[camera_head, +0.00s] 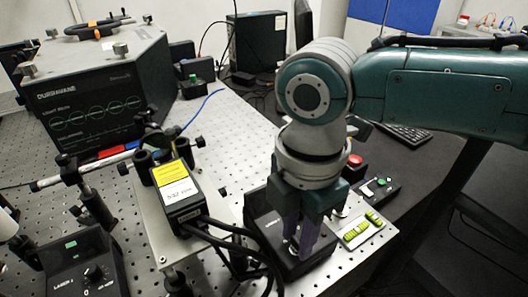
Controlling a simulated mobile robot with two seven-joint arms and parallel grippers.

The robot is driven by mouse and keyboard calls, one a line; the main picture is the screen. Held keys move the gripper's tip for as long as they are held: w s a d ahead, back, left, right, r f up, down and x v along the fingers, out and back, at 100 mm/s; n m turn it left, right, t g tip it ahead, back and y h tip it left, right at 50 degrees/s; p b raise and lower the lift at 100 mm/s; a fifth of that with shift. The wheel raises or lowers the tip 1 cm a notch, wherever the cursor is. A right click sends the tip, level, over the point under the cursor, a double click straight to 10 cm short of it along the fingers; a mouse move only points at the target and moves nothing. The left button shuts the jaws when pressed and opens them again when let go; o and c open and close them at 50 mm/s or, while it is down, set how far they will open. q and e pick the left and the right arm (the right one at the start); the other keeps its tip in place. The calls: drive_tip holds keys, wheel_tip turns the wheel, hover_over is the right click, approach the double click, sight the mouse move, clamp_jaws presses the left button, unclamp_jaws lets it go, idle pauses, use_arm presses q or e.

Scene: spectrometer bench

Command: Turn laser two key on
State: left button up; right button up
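My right gripper (302,243) comes down from the upper right onto a black control box (262,213) at the bench's front edge, likely the laser two box. Its purple fingers point down at the box's top face. A small silvery part, perhaps the key (292,246), shows at the fingertips. The fingers and wrist hide most of the box's label and key area, so the key's angle and the grip on it cannot be made out. A similar black box marked LASER 1 (62,258) with a dark knob stands at the lower left. My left gripper is out of view.
A laser head with a yellow label (175,185) and thick black cables stand left of the gripper. Just right are a yellow-green marked panel (362,229), a red button (355,160) and a green-button box (374,190). A spectrometer (100,90) stands at the back left.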

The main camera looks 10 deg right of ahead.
clamp_jaws()
drive_tip(key=shift+r, duration=0.1)
drive_tip(key=m+p, duration=0.2)
drive_tip(key=m, duration=0.1)
drive_tip(key=shift+r, duration=0.1)
drive_tip(key=m+p, duration=0.2)
drive_tip(key=m, duration=0.2)
drive_tip(key=shift+m+p, duration=0.4)
drive_tip(key=m+p, duration=0.2)
drive_tip(key=m, duration=0.3)
drive_tip(key=m+p, duration=0.1)
drive_tip(key=m, duration=0.3)
drive_tip(key=shift+m, duration=0.5)
